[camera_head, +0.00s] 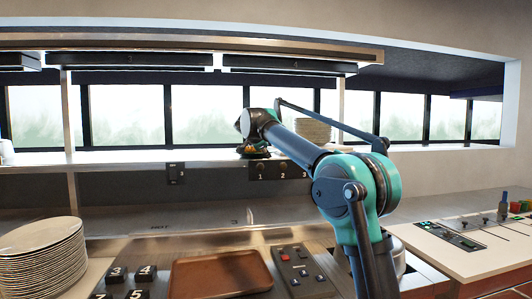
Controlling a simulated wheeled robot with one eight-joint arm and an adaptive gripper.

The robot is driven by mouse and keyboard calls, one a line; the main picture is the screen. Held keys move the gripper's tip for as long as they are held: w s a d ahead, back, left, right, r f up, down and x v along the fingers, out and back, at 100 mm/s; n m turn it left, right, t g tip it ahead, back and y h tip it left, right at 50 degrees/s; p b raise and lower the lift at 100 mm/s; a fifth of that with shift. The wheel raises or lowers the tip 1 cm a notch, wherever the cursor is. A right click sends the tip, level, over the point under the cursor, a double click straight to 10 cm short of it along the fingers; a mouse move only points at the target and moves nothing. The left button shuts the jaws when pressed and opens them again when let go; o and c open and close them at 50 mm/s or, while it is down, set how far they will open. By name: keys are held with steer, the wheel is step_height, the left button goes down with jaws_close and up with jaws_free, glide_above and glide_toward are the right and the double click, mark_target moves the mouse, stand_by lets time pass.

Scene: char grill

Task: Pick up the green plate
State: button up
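I cannot make out a green plate for certain. My arm reaches away over the counter, and its end with my gripper (250,140) is near the front edge of the pass shelf. The gripper fingers are too small and dark to tell open from shut. A small dark patch with green and orange bits (256,149) shows right under the arm's end; I cannot tell what it is or whether the gripper touches it. A stack of pale plates (313,130) stands on the shelf, just right of the arm's end and partly behind the arm.
A large stack of pale plates (42,250) stands at lower left. A brown tray (220,275) lies on the counter, with black number blocks (116,274) left and a button panel (299,268) right. A white side counter (470,246) holds a bottle (503,206). A heat lamp rail hangs above the shelf.

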steer(key=v, duration=1.1)
